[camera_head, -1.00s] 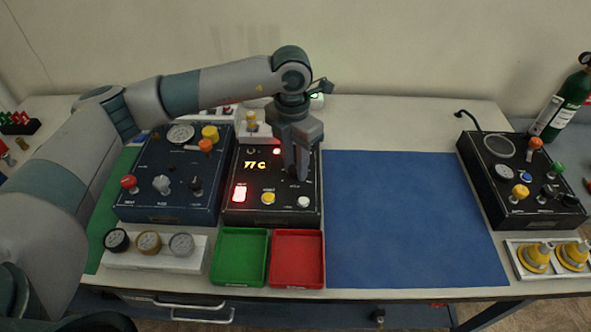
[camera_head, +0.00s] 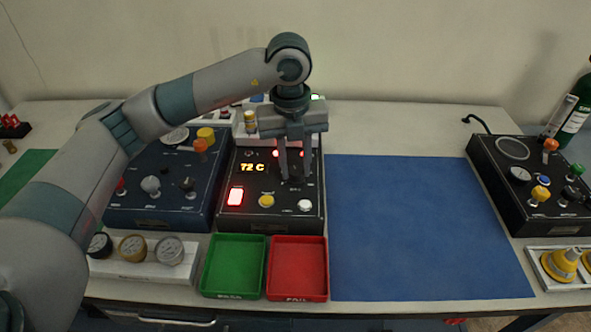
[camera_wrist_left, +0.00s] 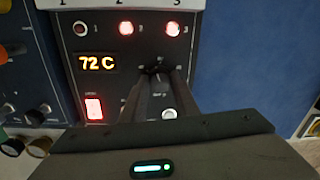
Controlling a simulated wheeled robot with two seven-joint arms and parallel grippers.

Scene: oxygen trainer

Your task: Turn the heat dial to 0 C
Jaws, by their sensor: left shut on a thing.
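The black heater box (camera_head: 232,214) stands left of the blue mat, and its display (camera_head: 252,168) reads 72 C. The display also shows in the left wrist view (camera_wrist_left: 97,63). My left gripper (camera_head: 296,178) points down from above and is shut on the heat dial (camera_wrist_left: 158,72), on the right part of the box face. The fingers hide most of the dial in the head view. In the left wrist view the fingers (camera_wrist_left: 161,80) stand on either side of it. My right gripper is out of view.
A lit red switch (camera_head: 235,196), a yellow button (camera_head: 266,201) and a white button (camera_head: 305,205) sit on the box. A blue panel (camera_head: 150,215) stands left. Green (camera_head: 233,265) and red (camera_head: 298,267) trays lie in front. The blue mat (camera_head: 420,230) is clear.

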